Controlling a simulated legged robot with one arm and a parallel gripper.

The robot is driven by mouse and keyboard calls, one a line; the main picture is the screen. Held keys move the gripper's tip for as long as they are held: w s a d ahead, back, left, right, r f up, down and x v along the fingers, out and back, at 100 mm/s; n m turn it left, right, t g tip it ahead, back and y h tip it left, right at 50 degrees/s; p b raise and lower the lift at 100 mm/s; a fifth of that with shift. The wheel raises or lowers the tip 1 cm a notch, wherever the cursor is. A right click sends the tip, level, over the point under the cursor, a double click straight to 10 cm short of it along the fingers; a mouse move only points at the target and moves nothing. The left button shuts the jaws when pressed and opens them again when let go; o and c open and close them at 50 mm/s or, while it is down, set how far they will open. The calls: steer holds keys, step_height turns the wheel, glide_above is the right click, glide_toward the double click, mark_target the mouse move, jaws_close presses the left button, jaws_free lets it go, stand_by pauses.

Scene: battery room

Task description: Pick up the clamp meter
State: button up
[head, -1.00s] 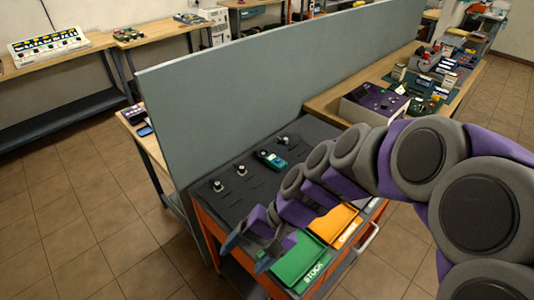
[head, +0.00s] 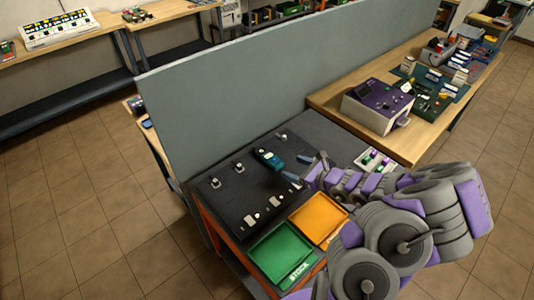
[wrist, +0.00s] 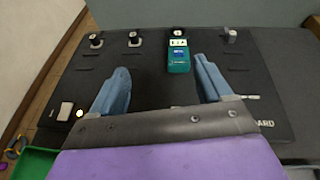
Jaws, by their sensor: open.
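The teal and dark clamp meter (head: 270,158) lies on the dark top of the cart, near its back middle. In the wrist view the clamp meter (wrist: 179,56) lies ahead, between the lines of the two blue fingers and a little beyond their tips. My gripper (head: 298,168) is open and empty, just right of the meter in the head view. In the wrist view my gripper (wrist: 163,82) has bare dark board between its fingers. No touch between fingers and meter shows.
Small metal pieces stand on the cart's dark board (head: 225,200). Green (head: 280,255) and orange (head: 318,218) trays sit at the cart's front. A tall grey partition (head: 230,100) rises behind. A purple-topped box (head: 380,103) stands on the wooden bench at right.

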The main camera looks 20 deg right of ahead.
steer(key=d+f+m, duration=0.1)
steer(key=d+f+h, duration=0.1)
steer(key=shift+s+d+f+m, duration=0.2)
steer(key=shift+s+f+m, duration=0.1)
steer(key=shift+m, duration=0.1)
steer(key=shift+w+f, duration=0.1)
steer(key=shift+f, duration=0.2)
steer(key=b, duration=0.2)
glide_toward(273, 158)
steer(key=w+a+f, duration=0.2)
steer(key=shift+w+a+f, duration=0.1)
steer(key=shift+w, duration=0.15)
steer(key=shift+w+r+b+x, duration=0.1)
steer(key=shift+r+b+x, duration=0.05)
steer(key=shift+x, duration=0.9)
steer(key=shift+w+r+b+x, duration=0.1)
steer(key=shift+r+b+x, duration=0.1)
steer(key=shift+x, duration=0.8)
steer(key=shift+w+r+b+x, duration=0.1)
steer(key=shift+b+x, duration=0.05)
steer(key=shift+x, duration=0.9)
steer(key=c, duration=1.3)
steer(key=shift+c, duration=0.2)
steer(key=shift+r, duration=0.1)
